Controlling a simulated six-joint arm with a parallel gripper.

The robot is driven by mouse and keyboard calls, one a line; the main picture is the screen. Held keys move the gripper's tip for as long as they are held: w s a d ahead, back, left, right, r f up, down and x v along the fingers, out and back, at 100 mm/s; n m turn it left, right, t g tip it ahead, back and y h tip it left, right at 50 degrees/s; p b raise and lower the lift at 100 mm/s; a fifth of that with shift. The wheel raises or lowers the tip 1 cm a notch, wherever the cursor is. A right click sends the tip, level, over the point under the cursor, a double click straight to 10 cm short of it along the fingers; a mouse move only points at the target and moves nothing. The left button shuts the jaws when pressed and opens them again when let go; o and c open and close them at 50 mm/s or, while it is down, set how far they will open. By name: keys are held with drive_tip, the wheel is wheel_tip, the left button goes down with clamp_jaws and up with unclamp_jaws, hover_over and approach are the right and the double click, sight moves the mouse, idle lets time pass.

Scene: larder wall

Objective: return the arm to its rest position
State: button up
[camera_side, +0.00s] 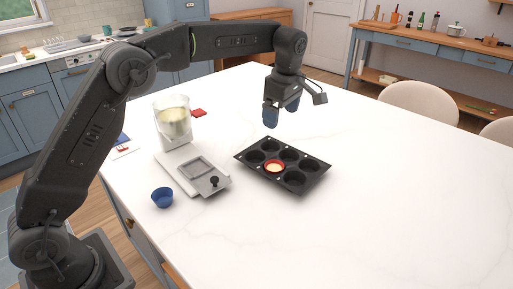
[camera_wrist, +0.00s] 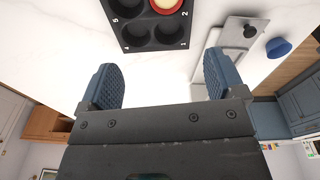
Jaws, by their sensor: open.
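My gripper (camera_side: 281,111) hangs above the white table, behind the muffin tin in the side view. Its blue padded fingers point down, apart and with nothing between them; they also show spread in the wrist view (camera_wrist: 164,86). The arm reaches across from the left, bent over the table. The dark muffin tin (camera_side: 316,170) lies on the table below and in front of the gripper, apart from it. A red cup with pale yellow filling (camera_side: 273,167) sits in one of its hollows. The other hollows look empty. The tin also shows at the top of the wrist view (camera_wrist: 153,29).
A clear container with pale contents (camera_side: 174,122) stands at the back of a white and grey dispenser (camera_side: 205,176). A blue cup (camera_side: 162,197) stands on the table left of it. A red piece (camera_side: 199,113) lies behind. The table's right side (camera_side: 420,190) is clear.

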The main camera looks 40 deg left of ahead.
drive_tip(key=s+a+r+m+t, duration=0.1)
drive_tip(key=s+r+m, duration=0.35)
drive_tip(key=s, duration=0.35)
drive_tip(key=s+a+r+m+t, duration=0.15)
drive_tip(key=s+r+m, duration=0.3)
drive_tip(key=s, duration=0.45)
drive_tip(key=s+f+m+t, duration=0.1)
drive_tip(key=s+f+m, duration=0.1)
drive_tip(key=s, duration=0.3)
drive_tip(key=s+f+m+t, duration=0.1)
drive_tip(key=s+f+m, duration=0.2)
drive_tip(key=s+m, duration=0.2)
drive_tip(key=s+f+m+t+h, duration=0.1)
drive_tip(key=s+f+m, duration=0.1)
drive_tip(key=s, duration=0.5)
drive_tip(key=shift+a+f+m, duration=0.15)
drive_tip(key=shift+a+m, duration=0.05)
drive_tip(key=shift+m, duration=0.5)
